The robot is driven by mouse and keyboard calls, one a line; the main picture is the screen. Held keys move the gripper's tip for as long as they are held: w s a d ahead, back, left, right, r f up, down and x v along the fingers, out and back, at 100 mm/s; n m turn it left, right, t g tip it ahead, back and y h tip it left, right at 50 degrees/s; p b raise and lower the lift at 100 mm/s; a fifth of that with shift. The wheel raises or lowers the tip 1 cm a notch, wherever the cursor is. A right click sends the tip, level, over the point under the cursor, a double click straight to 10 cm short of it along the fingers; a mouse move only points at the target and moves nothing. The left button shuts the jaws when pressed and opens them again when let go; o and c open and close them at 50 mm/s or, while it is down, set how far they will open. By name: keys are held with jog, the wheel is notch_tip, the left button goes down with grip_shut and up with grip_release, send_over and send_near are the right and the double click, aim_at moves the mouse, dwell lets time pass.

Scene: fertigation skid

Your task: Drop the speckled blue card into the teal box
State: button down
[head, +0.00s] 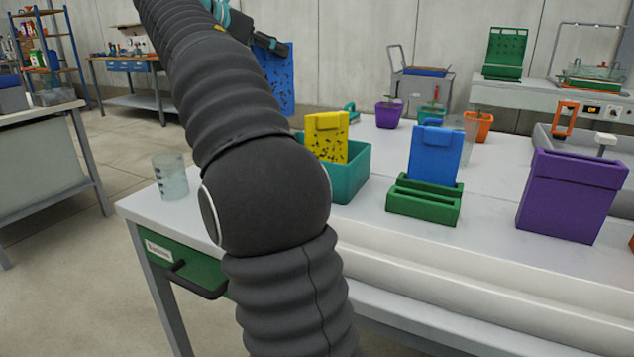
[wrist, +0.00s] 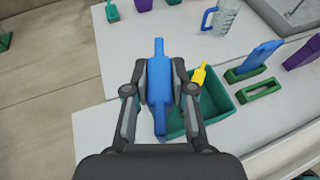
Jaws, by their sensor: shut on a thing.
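The speckled blue card (head: 279,80) hangs upright from my gripper (head: 262,38), clear of the table. In the wrist view my gripper (wrist: 160,88) is shut on the blue card (wrist: 158,75), seen from above. The open teal box (head: 352,183) stands on the table, partly hidden by my arm in the head view. In the wrist view the teal box (wrist: 228,108) lies to the right of the card, its left part hidden behind the card and fingers. A speckled yellow card (head: 328,138) stands in the box and rises above its rim.
A plain blue card (head: 435,155) stands in a green slotted holder (head: 423,205) right of the box. A purple case (head: 570,195) stands farther right. A glass beaker (head: 170,177) is near the table's left corner. Small potted plants stand behind.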

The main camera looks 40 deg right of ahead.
jog(key=g, duration=0.1)
send_over(294, 109)
notch_tip(294, 109, down, 3)
jog(key=shift+s+r+m+b, duration=0.15)
jog(key=shift+m+b, duration=0.25)
jog(key=shift+f+b, duration=1.9)
jog(key=shift+f, duration=3.35)
jog(key=c, duration=1)
grip_release()
jog(key=shift+r, duration=0.1)
